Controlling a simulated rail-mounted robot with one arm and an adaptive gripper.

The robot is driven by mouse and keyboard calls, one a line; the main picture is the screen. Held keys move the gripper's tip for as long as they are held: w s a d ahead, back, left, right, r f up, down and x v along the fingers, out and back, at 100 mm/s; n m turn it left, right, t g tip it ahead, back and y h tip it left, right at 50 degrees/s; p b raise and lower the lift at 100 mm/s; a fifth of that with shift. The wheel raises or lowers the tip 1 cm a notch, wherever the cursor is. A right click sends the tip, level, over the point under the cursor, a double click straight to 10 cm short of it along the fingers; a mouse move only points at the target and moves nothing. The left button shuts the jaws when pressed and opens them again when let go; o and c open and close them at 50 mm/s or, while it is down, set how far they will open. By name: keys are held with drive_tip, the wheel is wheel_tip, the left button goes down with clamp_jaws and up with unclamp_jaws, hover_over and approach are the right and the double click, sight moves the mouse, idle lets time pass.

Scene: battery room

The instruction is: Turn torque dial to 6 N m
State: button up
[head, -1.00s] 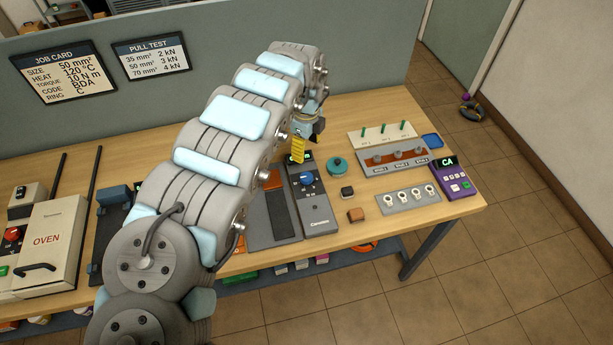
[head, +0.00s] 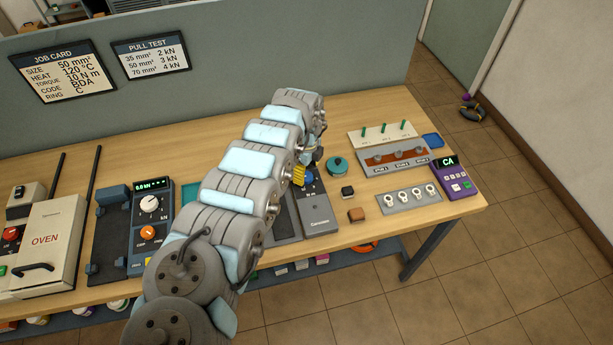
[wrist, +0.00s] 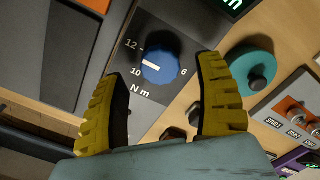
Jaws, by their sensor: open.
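The blue torque dial (wrist: 168,66) sits on a grey panel marked 12, 10, 6 and N m in the wrist view. Its white mark points left, near the 10. In the head view the dial (head: 310,175) is partly hidden behind my gripper (head: 299,175). In the wrist view my gripper (wrist: 164,66) is open, its yellow fingers on either side of the dial's lower part. Nothing is held; I cannot tell whether a finger touches the dial.
A teal round knob (wrist: 258,80) stands close right of the right finger. The job card (head: 64,72) on the partition reads torque 10 N m. A dark block (head: 347,192) and brown block (head: 356,215) lie right of the dial's unit (head: 318,213).

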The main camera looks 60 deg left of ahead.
drive_tip(key=shift+f, duration=1.35)
drive_tip(key=c, duration=1.2)
drive_tip(key=shift+o, duration=0.2)
